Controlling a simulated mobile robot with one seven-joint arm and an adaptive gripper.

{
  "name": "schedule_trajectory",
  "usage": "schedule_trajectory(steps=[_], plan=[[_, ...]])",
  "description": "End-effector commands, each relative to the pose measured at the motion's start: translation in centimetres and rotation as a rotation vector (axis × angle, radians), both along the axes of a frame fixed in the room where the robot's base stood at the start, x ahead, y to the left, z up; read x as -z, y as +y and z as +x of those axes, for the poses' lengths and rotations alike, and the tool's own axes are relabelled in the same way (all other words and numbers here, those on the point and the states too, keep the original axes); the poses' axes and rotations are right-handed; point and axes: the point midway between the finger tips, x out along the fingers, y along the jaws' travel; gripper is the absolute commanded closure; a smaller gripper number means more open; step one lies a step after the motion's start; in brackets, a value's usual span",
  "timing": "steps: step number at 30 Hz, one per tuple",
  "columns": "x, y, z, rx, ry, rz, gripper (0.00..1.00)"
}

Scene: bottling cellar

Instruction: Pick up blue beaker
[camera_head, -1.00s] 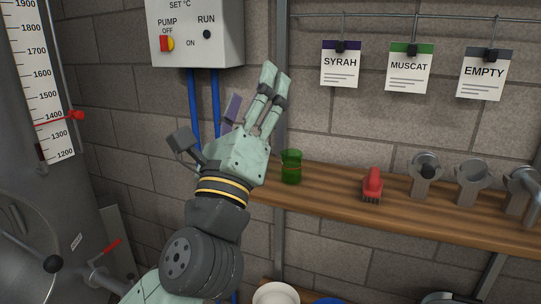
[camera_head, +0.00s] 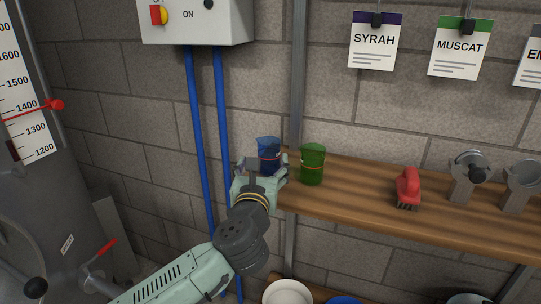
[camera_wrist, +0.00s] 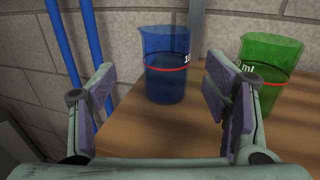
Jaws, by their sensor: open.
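The blue beaker (camera_head: 268,152) stands upright at the left end of the wooden shelf, partly hidden behind my gripper in the head view. In the wrist view the blue beaker (camera_wrist: 165,68) is ahead of the jaws, between them in line but beyond the fingertips, and it carries a red line. My gripper (camera_head: 260,170) is open and empty. In the wrist view its two padded fingers (camera_wrist: 165,95) are spread wide, the right one nearer the green beaker.
A green beaker (camera_head: 312,164) stands close to the right of the blue one; it also shows in the wrist view (camera_wrist: 262,72). A red brush (camera_head: 407,187) and metal fittings (camera_head: 469,178) sit farther right on the wooden shelf (camera_head: 360,202). Blue pipes (camera_head: 222,110) run down the wall at left.

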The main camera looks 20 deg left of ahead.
Motion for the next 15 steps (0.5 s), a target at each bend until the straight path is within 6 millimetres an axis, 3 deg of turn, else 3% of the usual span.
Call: schedule_trajectory(steps=[8,15], plan=[[-0.3,0.3,2.6,0.002,-0.002,-0.003,0.3],[-0.5,0.5,6.1,0.001,-0.002,-0.003,0.3]])
